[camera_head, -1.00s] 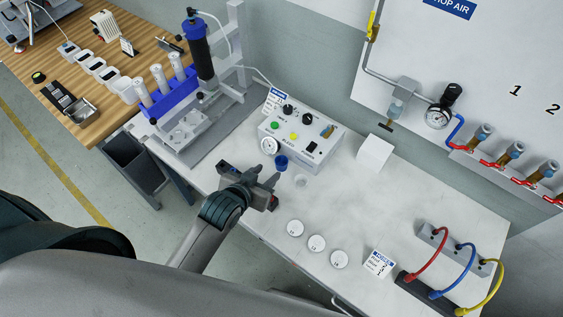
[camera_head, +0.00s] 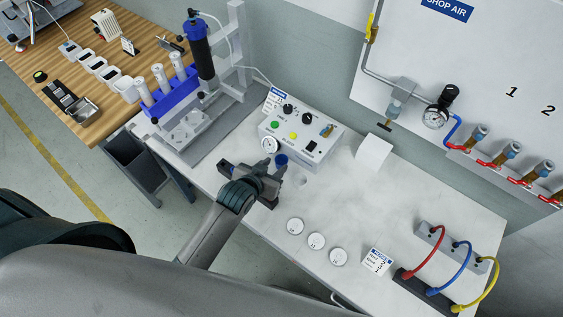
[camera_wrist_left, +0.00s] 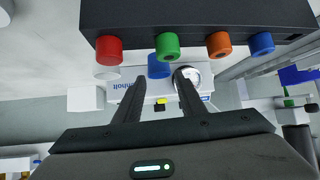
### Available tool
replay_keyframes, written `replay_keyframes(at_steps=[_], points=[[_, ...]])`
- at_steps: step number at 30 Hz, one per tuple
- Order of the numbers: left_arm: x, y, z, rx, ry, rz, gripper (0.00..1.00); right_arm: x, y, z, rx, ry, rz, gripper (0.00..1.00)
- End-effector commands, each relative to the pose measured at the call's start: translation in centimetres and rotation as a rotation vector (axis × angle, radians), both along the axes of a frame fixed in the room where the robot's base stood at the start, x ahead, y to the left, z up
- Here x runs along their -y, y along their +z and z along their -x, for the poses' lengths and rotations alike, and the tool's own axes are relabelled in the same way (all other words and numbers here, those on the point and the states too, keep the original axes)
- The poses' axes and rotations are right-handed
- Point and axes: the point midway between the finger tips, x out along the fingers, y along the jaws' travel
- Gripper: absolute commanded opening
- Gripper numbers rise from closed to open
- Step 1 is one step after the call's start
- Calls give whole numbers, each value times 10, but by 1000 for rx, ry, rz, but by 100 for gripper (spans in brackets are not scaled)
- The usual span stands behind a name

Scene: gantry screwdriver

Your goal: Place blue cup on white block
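The blue cup (camera_head: 281,160) stands on the white table in front of the control box in the head view. In the left wrist view the blue cup (camera_wrist_left: 158,66) shows between the two spread fingertips, with gaps beside it. My left gripper (camera_head: 270,182) is open and close to the cup, on its near side; it also shows in the left wrist view (camera_wrist_left: 157,78). The white block (camera_head: 374,152) sits to the right of the control box, with nothing on top. It also appears in the left wrist view (camera_wrist_left: 86,99). My right gripper is not in view.
The control box (camera_head: 301,137) is right behind the cup. A small pale cup (camera_head: 300,181) stands close on its right. Several round white discs (camera_head: 316,241) lie near the front edge. The table between the pale cup and the cable block (camera_head: 450,250) is mostly clear.

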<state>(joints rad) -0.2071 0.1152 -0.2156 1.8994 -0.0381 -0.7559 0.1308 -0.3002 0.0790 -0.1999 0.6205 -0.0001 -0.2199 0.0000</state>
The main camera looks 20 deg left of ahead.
Motion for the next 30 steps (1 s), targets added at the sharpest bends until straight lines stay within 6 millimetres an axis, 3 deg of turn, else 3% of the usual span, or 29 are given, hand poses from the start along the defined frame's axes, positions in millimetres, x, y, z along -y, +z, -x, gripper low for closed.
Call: replay_keyframes(at_steps=[15, 30], points=[[7, -28, -34, 0, 0, 0, 37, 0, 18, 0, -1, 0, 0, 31], [7, -30, -36, 0, 0, 0, 37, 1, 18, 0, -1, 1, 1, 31]])
